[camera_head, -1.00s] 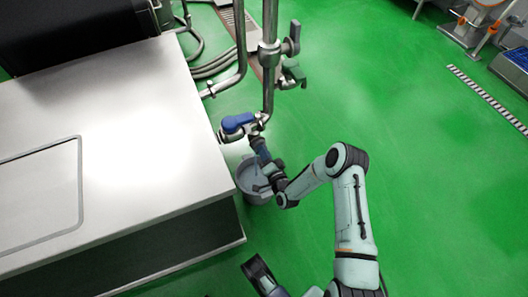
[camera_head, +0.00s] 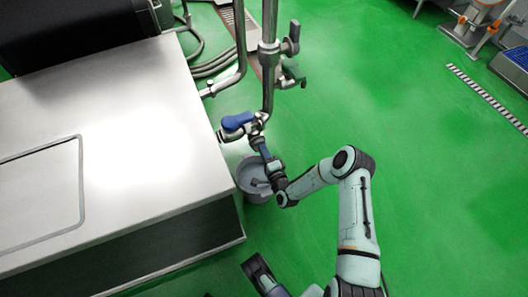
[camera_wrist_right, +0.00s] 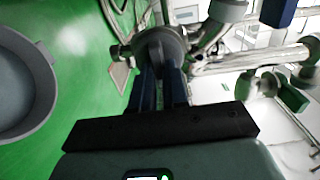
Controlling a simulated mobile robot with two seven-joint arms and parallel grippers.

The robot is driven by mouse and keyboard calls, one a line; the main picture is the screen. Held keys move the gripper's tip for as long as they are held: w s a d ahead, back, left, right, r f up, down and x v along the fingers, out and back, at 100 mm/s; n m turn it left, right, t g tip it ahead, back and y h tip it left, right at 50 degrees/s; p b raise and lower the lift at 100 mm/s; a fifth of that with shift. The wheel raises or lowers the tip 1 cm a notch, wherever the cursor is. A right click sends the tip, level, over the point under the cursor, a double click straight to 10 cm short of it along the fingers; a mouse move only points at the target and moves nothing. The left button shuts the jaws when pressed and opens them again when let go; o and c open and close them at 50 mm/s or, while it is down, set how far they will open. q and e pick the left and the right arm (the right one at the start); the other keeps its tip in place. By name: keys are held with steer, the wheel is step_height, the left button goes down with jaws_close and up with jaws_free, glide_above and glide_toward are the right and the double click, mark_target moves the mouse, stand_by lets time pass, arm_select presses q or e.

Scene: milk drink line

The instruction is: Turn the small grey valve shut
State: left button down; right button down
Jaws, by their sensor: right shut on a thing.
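The small grey valve (camera_wrist_right: 160,47) shows in the wrist view as a dark grey rounded part on the metal pipework, between the tips of my right gripper (camera_wrist_right: 160,75). The two dark blue fingers are shut on it, and they hide part of it. In the head view my right gripper (camera_head: 264,151) reaches up to the pipe's lower end, just below the blue-handled valve (camera_head: 238,121). The grey valve is too small and covered there to tell its angle. A dark part at the bottom edge seems to be my left gripper (camera_head: 258,270); its fingers cannot be made out.
A grey bucket (camera_head: 252,180) stands on the green floor under the pipe end and my right wrist. A steel cabinet (camera_head: 130,130) fills the left. Higher on the pipe are a larger grey handle (camera_head: 292,38) and a green handle (camera_head: 294,74).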

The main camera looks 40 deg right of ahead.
steer(key=shift+a+f, duration=0.1)
steer(key=shift+a, duration=0.05)
steer(key=c, duration=1.1)
jaws_free()
steer(key=shift+c, duration=0.2)
